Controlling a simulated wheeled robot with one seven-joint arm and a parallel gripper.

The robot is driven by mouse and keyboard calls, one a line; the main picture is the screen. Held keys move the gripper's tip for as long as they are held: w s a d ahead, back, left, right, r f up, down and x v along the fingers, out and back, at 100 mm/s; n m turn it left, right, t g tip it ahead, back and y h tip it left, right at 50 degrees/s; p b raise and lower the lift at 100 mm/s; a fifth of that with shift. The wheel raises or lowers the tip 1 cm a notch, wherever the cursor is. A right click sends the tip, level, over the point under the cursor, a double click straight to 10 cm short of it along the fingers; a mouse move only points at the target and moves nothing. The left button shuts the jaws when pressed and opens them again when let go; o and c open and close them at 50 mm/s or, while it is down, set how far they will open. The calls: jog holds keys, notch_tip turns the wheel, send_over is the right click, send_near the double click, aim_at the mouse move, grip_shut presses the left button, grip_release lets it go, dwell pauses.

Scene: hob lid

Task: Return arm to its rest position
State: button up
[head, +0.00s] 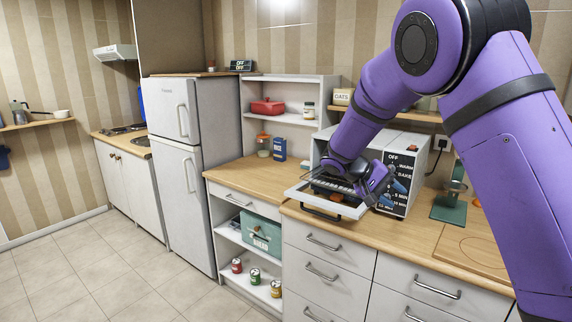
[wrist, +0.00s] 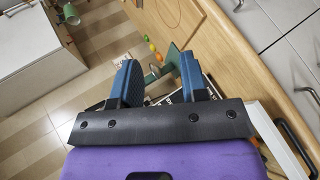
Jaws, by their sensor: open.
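My arm is purple and reaches in from the right of the head view, down to the counter. My gripper (head: 388,188) is in front of the white toaster oven (head: 407,178), low over its folded-down door (head: 322,206). In the wrist view its two blue fingers (wrist: 157,62) are apart, with nothing seen held between them. Part of the oven's opening is hidden behind my arm and gripper. In the wrist view the door's white edge and dark handle (wrist: 297,140) show close at the lower right.
The wooden counter (head: 255,177) carries a green stand (head: 449,207) right of the oven. A shelf unit with a red pot (head: 267,107) stands behind. A grey fridge (head: 187,170) is at left. The tiled floor (head: 135,275) at front left is clear.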

jog(key=s+d+r+y, duration=0.45)
jog(key=s+r, duration=0.35)
jog(key=s, duration=0.2)
jog(key=s+a+r+t+y, duration=0.1)
jog(key=s+r+t+y, duration=0.1)
jog(key=s, duration=1.1)
jog(key=s+a+r+n+t+y, duration=0.1)
jog(key=s+r+t+y, duration=0.2)
jog(key=s, duration=1)
jog(key=shift+s+r+t+y, duration=0.25)
jog(key=shift+s+t+y, duration=0.05)
jog(key=shift+t+y, duration=0.65)
